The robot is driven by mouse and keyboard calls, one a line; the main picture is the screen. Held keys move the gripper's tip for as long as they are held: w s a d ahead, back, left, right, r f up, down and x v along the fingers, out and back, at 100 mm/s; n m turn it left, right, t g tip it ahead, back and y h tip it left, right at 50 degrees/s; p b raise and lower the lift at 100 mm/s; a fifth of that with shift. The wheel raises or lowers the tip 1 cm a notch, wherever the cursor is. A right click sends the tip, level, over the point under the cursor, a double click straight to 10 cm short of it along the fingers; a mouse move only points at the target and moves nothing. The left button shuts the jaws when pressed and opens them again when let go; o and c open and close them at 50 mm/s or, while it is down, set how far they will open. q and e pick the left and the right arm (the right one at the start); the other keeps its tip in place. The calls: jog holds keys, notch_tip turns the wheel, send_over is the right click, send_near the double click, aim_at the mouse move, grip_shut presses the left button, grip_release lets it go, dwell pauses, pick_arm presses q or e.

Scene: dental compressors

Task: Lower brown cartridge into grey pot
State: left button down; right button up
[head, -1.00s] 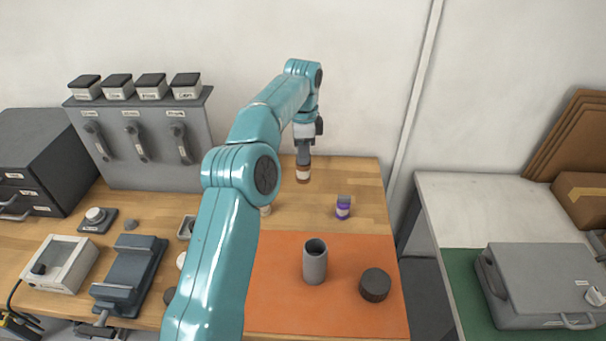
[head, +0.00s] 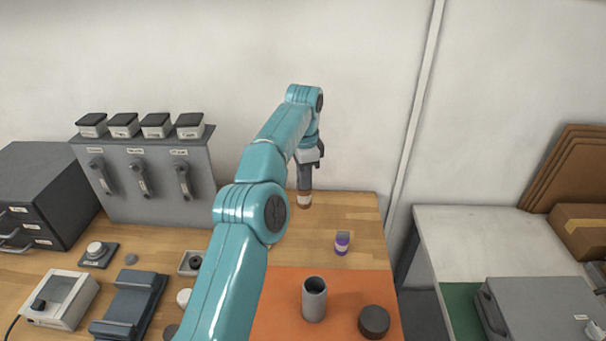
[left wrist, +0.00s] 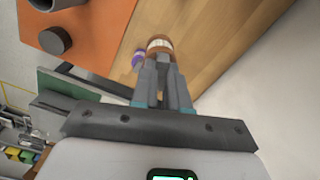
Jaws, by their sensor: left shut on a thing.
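My left gripper (head: 304,186) is shut on the brown cartridge (head: 304,200), which has a pale band and hangs upright at the back of the wooden bench. In the left wrist view, the brown cartridge (left wrist: 159,45) shows at the tips of the gripper's fingers (left wrist: 163,75). The grey pot (head: 314,300) is an open upright cylinder on the orange mat (head: 275,300), well in front of the gripper. Its dark mouth faces up. My right gripper is not in view.
A dark round lid (head: 374,321) lies right of the pot. A grey panel with levers (head: 150,180) stands at the back left. A grey case (head: 540,308) is on the right-hand table.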

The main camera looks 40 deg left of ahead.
pick_arm(q)
jog(key=shift+d+f+n, duration=0.25)
jog(key=shift+f+n, duration=0.05)
jog(key=shift+f, duration=0.45)
jog(key=s+d+r+n+b, duration=0.2)
jog(key=s+d+b, duration=0.4)
jog(key=s+d, duration=0.9)
jog(key=f+b, duration=0.3)
jog(key=w+d+f+b, duration=0.1)
jog(key=shift+f, duration=0.2)
